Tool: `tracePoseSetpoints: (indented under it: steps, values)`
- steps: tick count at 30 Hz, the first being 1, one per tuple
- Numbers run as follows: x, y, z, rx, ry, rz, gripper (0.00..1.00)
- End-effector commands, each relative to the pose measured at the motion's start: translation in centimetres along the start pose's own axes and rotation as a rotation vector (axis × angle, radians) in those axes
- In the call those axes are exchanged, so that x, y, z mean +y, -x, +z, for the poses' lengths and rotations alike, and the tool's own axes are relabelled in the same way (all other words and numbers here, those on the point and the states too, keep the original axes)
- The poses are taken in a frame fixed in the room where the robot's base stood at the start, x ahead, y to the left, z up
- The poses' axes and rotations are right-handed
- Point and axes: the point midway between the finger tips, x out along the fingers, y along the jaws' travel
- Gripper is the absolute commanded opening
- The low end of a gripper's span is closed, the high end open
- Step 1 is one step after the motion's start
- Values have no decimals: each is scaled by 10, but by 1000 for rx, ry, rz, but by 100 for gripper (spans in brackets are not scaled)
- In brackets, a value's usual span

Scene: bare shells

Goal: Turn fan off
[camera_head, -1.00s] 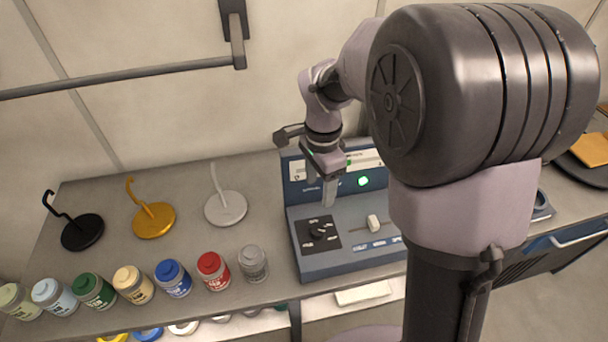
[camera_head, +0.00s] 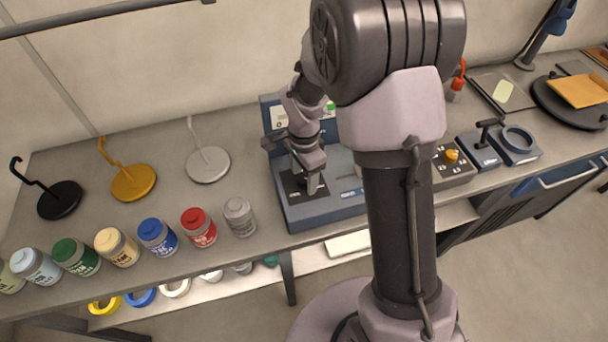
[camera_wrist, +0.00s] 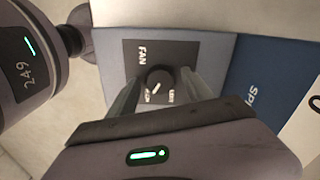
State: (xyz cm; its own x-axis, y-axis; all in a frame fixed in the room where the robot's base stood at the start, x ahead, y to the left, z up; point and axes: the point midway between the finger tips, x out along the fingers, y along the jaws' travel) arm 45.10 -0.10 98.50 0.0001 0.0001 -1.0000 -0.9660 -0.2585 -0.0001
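The blue-grey control box (camera_head: 300,216) stands on the bench, with a black dial plate (camera_wrist: 185,53) marked FAN on its top. The round black fan knob (camera_wrist: 158,78) sits on that plate with a white pointer line slanting across it. The smaller labels are hard to read. My gripper (camera_wrist: 160,96) is over the plate with its fingers apart, one on each side of the knob. I cannot tell whether they touch it. In the head view my gripper (camera_head: 312,187) is down at the dial plate and hides the knob.
A slider (camera_head: 358,171) is on the box right of the dial, partly behind my arm. Bench space between stands and box is clear.

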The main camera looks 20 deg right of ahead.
Motion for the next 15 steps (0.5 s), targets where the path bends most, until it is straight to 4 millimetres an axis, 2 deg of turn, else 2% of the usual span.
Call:
tracePoseSetpoints:
  steps: [1, 9, 15]
  values:
    - [0, 0, 0, 0, 0, 0, 51]
    - [0, 0, 0, 0, 0, 0, 0]
    - [0, 0, 0, 0, 13, 0, 0]
